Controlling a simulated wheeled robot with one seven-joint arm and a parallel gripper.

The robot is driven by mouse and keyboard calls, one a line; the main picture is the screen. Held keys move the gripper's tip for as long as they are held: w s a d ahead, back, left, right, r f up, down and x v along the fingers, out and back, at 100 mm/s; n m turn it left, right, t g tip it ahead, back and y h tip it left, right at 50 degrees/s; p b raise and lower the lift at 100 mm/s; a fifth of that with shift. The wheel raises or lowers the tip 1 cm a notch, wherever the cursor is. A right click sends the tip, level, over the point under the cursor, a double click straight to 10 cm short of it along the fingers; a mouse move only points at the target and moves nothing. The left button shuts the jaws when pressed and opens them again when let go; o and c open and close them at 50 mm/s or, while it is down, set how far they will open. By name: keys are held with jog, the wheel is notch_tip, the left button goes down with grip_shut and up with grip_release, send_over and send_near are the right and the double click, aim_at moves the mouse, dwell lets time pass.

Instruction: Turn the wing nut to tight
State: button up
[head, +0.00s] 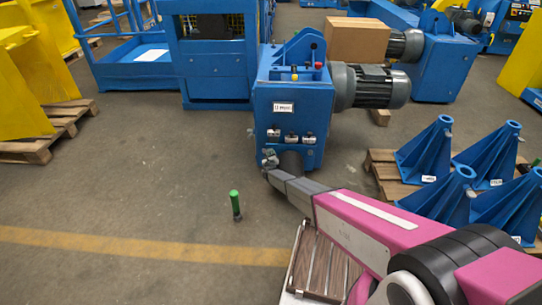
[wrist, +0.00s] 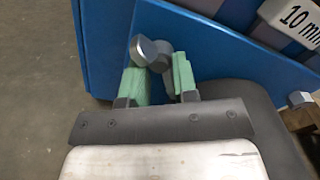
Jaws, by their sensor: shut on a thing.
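The wing nut (wrist: 146,49) shows in the wrist view as a small grey metal piece with rounded ends, in front of a blue panel. My gripper (wrist: 157,72) has pale green finger pads, one on each side of the nut, and is shut on it. The nut's lower part is partly hidden between the pads. In the head view my gripper (head: 269,160) is at the lower left side of the blue chain drive machine (head: 264,96). The nut is too small to make out clearly there.
A grey motor (head: 372,87) sticks out from the machine's right side. Blue stands (head: 426,150) sit on a pallet to the right. A green-topped post (head: 235,205) stands on the floor left of my arm. The floor at left is mostly clear.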

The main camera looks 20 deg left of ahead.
jog(key=m, duration=1.3)
jog(key=shift+m, duration=0.4)
grip_shut()
jog(key=m, duration=0.4)
jog(key=shift+m, duration=0.4)
jog(key=o, duration=0.7)
grip_release()
jog(key=shift+s, duration=0.1)
